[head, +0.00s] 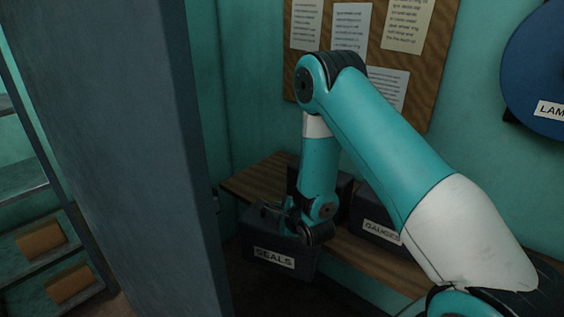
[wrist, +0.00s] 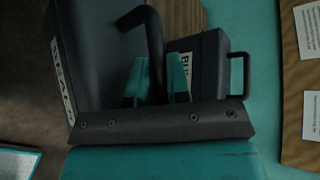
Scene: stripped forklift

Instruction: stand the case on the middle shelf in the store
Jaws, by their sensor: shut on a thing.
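My gripper (head: 300,228) is shut on the handle of a dark grey case labelled SEALS (head: 252,246). The case hangs upright below it, in front of the wooden bench. In the wrist view, the gripper's two teal fingertips (wrist: 158,82) are on the black handle (wrist: 153,40), and the dark SEALS case (wrist: 95,50) fills the left part. Metal shelves (head: 22,185) stand at the far left of the head view, beyond a grey upright panel; I cannot tell which is the middle one.
A case labelled GAUGES (head: 378,222) stands on the wooden bench (head: 250,180). Another case, its label starting BU (wrist: 200,62), is beside it. The tall grey panel (head: 130,150) stands between me and the shelves. Brown boxes (head: 40,241) occupy lower shelves; the visible shelf above looks bare.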

